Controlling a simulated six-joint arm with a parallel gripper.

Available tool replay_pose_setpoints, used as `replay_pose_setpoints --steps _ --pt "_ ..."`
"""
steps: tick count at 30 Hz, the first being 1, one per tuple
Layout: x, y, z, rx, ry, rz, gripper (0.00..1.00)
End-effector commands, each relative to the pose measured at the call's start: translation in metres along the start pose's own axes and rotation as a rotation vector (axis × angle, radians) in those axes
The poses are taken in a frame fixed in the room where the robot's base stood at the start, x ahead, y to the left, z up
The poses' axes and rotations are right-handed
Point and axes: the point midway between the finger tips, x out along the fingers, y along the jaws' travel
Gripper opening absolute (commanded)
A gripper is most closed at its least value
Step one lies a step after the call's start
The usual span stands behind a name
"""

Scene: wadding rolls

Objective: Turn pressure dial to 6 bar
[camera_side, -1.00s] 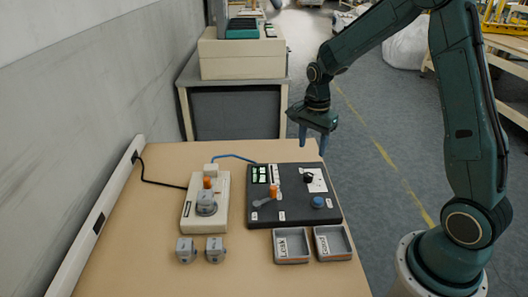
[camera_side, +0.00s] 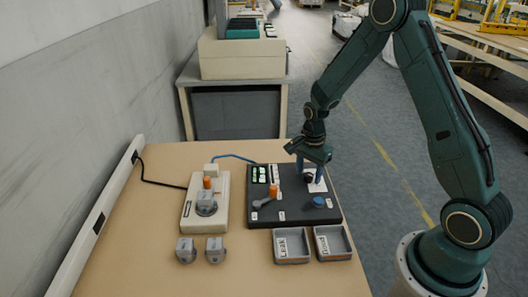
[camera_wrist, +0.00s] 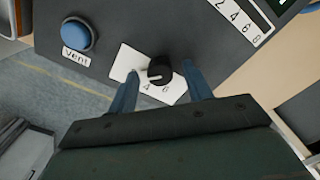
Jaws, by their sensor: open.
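A pale pointer line shows on the knob. The dial sits on the dark control panel (camera_side: 290,211), where the knob (camera_side: 308,178) is partly hidden by my gripper. My gripper (camera_wrist: 162,85) is open, its blue fingers on either side of the knob and apart from it. In the side view my gripper (camera_side: 309,172) is low over the panel's back right.
A blue Vent button (camera_wrist: 78,36) is beside the dial, also seen in the side view (camera_side: 318,202). An orange-tipped lever (camera_side: 268,195) stands to the left. Two labelled trays (camera_side: 291,260) are in front. A beige fixture (camera_side: 193,211) and grey blocks (camera_side: 186,256) are left.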

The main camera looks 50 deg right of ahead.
Motion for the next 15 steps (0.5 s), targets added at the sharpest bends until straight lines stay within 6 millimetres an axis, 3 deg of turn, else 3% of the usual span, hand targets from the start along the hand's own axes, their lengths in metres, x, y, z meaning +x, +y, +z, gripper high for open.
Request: replay_pose_setpoints --steps 5,11,15 --pt "-0.0001 0.0001 0.0 0.0 0.0 0.0 0.48" --pt "-0.0002 0.0001 0.0 0.0 0.0 0.0 0.09" --pt "-0.0003 0.0001 0.0 -0.001 0.0 0.0 0.05"
